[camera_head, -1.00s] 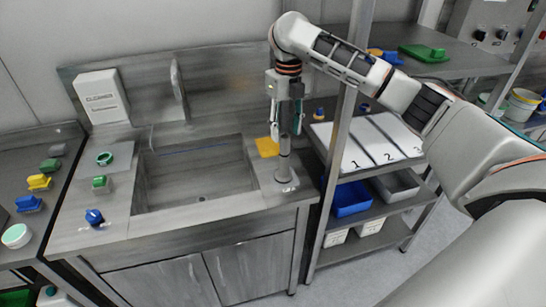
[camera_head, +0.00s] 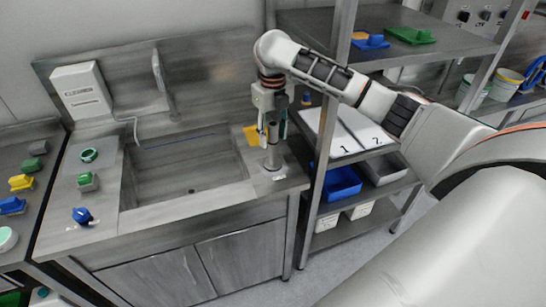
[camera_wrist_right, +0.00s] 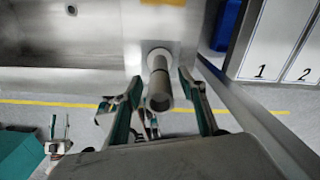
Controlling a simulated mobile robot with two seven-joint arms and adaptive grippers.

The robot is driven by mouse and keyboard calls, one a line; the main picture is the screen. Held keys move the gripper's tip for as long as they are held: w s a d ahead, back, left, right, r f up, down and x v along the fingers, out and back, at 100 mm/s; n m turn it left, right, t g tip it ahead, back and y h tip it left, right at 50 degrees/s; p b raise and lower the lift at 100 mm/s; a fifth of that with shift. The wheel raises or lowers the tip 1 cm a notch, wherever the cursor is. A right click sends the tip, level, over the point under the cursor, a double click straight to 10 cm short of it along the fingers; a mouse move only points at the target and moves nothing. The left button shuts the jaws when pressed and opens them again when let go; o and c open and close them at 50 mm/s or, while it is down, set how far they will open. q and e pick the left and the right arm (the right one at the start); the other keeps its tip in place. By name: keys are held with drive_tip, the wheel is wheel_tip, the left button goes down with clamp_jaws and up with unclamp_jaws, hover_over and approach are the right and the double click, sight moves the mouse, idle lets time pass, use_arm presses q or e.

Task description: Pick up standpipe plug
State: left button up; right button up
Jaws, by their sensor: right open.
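The standpipe plug (camera_head: 273,157) is a grey upright pipe on a round foot at the right side of the sink. In the right wrist view the pipe (camera_wrist_right: 160,88) shows from above, with its open round end toward the camera. My right gripper (camera_head: 267,137) is above and around the upper part of the pipe. Its two open fingers (camera_wrist_right: 160,76) stand on either side, and a gap shows on both sides. A small gripper-like shape (camera_wrist_right: 59,145) at the lower left of the wrist view may be my left gripper; its jaws are unclear.
The sink basin (camera_head: 185,170) is left of the pipe. A yellow cloth (camera_head: 251,135) lies behind it. A shelf post (camera_head: 325,150) stands close on the right, with numbered white sheets (camera_head: 345,140) and a blue bin (camera_head: 340,183) beyond. A blue knob-like part (camera_head: 82,215) sits on the left counter.

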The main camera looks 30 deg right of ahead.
clamp_jaws()
drive_tip(key=shift+r, duration=0.1)
drive_tip(key=shift+r, duration=0.1)
